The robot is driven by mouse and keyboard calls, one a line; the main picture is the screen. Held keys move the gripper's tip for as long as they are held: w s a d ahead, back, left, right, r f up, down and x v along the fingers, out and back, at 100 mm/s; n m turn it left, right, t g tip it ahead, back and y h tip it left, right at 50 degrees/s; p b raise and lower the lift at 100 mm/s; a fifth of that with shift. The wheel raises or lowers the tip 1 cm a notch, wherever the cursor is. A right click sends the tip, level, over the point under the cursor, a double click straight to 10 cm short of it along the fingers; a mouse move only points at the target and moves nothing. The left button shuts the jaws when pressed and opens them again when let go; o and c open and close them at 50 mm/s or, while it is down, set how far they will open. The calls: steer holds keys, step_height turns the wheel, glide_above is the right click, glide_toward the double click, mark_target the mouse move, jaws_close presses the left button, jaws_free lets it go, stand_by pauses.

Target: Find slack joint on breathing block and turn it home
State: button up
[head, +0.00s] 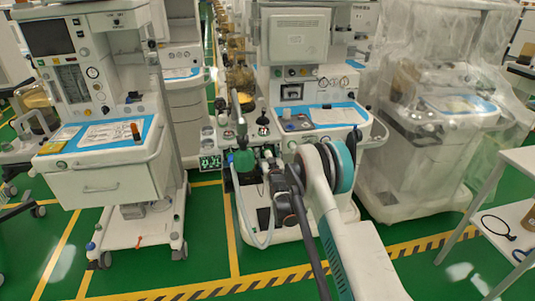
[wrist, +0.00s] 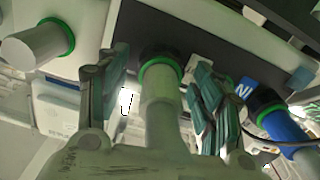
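The breathing block (wrist: 225,30) fills the top of the wrist view as a dark underside with light parts. A pale joint with a green ring (wrist: 161,72) hangs from it, between the two fingers of my gripper (wrist: 160,85). Gaps show on both sides of the joint, so the gripper looks open around it. Another pale port with a green ring (wrist: 40,45) is at left. A blue connector (wrist: 288,132) with a dark collar is at right. Which joint is slack I cannot tell. In the head view my gripper (head: 272,172) is at the middle cart's front, largely hidden by my arm.
A green bag (head: 244,160) and a pale looping hose (head: 243,215) are just left of my gripper. A cart (head: 100,185) stands at left, a plastic-draped cart (head: 425,150) at right. A white table (head: 520,160) is at the right edge. Green floor shows between the carts.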

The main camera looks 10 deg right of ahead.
steer(key=c, duration=0.9)
steer(key=m, duration=0.4)
steer(key=shift+m, duration=1.8)
steer(key=o, duration=1.1)
steer(key=shift+c, duration=0.2)
